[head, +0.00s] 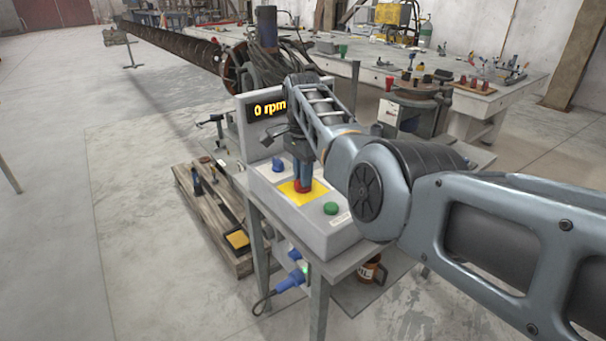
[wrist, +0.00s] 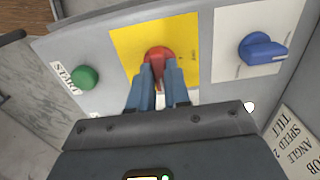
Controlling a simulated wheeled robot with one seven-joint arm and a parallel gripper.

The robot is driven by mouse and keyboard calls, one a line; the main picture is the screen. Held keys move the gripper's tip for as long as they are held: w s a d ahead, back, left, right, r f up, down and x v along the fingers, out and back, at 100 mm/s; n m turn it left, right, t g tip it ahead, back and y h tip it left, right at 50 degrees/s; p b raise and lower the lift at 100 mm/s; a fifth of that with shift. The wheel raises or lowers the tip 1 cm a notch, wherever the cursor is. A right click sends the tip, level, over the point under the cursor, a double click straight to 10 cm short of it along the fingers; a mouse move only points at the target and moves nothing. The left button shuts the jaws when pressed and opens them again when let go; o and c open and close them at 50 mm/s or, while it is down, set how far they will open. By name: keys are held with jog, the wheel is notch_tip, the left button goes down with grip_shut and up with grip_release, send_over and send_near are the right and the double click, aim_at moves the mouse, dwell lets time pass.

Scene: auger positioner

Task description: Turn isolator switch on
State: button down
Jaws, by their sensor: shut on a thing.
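The red isolator switch (wrist: 158,54) sits on a yellow plate (wrist: 187,32) on the grey control box. In the head view the yellow plate (head: 316,184) shows around my gripper, with a bit of the red switch (head: 303,191) below the fingers. My gripper (wrist: 160,74) comes down from above, with its two blue-grey fingers shut on the red switch; in the head view it is partly hidden by my wrist (head: 303,172). The fingers cover much of the knob, so its exact angle is hard to tell. The display (head: 268,108) reads "0 rpm".
A green START button (wrist: 85,78) and a blue knob (wrist: 262,49) flank the yellow plate. The box (head: 345,238) stands on a small metal table. A pallet with tools (head: 212,215) lies on the floor at left. A long auger (head: 180,47) extends behind.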

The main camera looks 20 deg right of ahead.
dwell(0.3)
jog(key=c, duration=1.1)
grip_release()
jog(key=shift+r, duration=0.15)
notch_tip(320, 180, up, 8)
jog(key=shift+f, duration=0.2)
